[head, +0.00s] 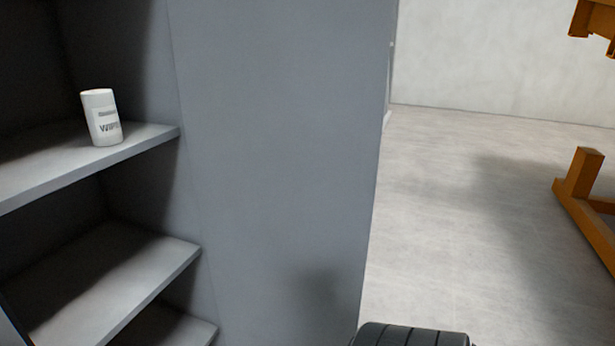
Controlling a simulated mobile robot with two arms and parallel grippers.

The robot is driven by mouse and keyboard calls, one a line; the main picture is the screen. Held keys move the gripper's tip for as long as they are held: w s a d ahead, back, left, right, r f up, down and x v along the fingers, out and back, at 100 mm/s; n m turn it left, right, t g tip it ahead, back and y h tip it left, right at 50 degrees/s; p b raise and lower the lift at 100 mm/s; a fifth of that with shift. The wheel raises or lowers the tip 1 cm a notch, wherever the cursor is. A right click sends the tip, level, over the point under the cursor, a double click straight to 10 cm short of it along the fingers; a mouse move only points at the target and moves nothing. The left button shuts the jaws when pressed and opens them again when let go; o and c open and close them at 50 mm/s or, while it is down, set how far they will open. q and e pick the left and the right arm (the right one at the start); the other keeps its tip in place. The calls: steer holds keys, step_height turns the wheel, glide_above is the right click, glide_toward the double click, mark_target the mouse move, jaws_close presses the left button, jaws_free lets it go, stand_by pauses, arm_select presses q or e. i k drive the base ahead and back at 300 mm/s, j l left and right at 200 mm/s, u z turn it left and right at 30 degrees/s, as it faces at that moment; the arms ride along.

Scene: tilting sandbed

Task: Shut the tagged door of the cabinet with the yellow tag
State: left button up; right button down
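The grey cabinet stands open at the left, with several shelves (75,170) showing inside. A tall flat grey panel (285,140), which looks like its open door, fills the middle of the head view from top to bottom. Its right edge stands free against the floor behind. No yellow tag shows on the part in view. Neither gripper's fingers are in view. A dark ribbed, rounded part (410,336), which may be part of my arm, shows at the bottom edge, close to the panel's lower right edge; I cannot tell if they touch.
A white canister (101,117) marked with dark print stands on the upper shelf. Orange frame parts (585,200) stand at the right edge. Bare concrete floor (450,210) lies between the panel and the frame, with a pale wall (490,60) behind.

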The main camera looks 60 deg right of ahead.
mark_target(283, 101)
steer(key=k+l, duration=0.1)
steer(key=l, duration=0.3)
steer(key=k+l+u, duration=0.15)
steer(key=l, duration=0.25)
steer(key=k+l, duration=0.1)
steer(key=l, duration=0.25)
steer(key=k+l+u, duration=0.1)
steer(key=l, duration=0.3)
steer(key=k+l+u, duration=0.1)
steer(key=l, duration=0.25)
steer(key=k+l, duration=0.25)
steer(key=k+l+u, duration=0.1)
steer(key=l, duration=0.35)
steer(key=i+l, duration=0.1)
steer(key=l, duration=0.35)
steer(key=i+l+u, duration=0.15)
steer(key=l, duration=0.8)
steer(key=u, duration=0.05)
